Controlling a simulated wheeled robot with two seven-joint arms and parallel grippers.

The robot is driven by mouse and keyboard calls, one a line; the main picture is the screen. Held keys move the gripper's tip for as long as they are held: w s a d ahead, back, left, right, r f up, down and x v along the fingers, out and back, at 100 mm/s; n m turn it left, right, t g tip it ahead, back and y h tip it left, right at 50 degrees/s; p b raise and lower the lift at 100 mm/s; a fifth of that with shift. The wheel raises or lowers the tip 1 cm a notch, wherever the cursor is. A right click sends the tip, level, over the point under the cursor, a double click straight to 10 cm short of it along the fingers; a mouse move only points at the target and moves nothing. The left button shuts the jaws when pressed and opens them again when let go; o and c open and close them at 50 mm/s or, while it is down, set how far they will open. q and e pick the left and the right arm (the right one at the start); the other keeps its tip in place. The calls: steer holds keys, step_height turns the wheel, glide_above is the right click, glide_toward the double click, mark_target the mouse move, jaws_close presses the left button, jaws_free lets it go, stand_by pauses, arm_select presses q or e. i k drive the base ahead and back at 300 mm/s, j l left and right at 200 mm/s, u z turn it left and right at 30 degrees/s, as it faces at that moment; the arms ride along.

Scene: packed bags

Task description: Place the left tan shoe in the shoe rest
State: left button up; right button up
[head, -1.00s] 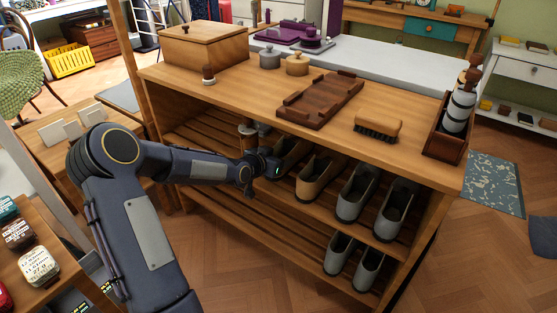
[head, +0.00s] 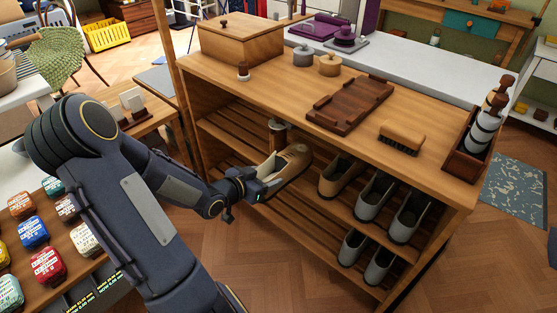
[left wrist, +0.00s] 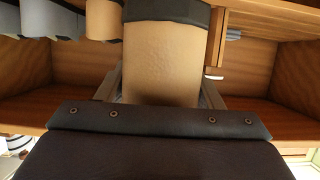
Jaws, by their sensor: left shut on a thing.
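The left tan shoe (head: 288,172) is at the front of the upper shelf, toe pointing up and back. My left gripper (head: 264,189) is shut on its near end. The dark wooden shoe rest (head: 348,102) lies empty on the bench top. My right gripper is out of view.
Grey shoes (head: 376,196) stand to the right on both shelves. A brush (head: 402,137), a bottle caddy (head: 466,154), small pots (head: 329,64) and a wooden box (head: 240,40) stand on the bench top (head: 270,92). The top's front edge overhangs the shelves.

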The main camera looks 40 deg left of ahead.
mark_target(353, 97)
steer(key=k+j, duration=0.1)
steer(key=k, duration=0.9)
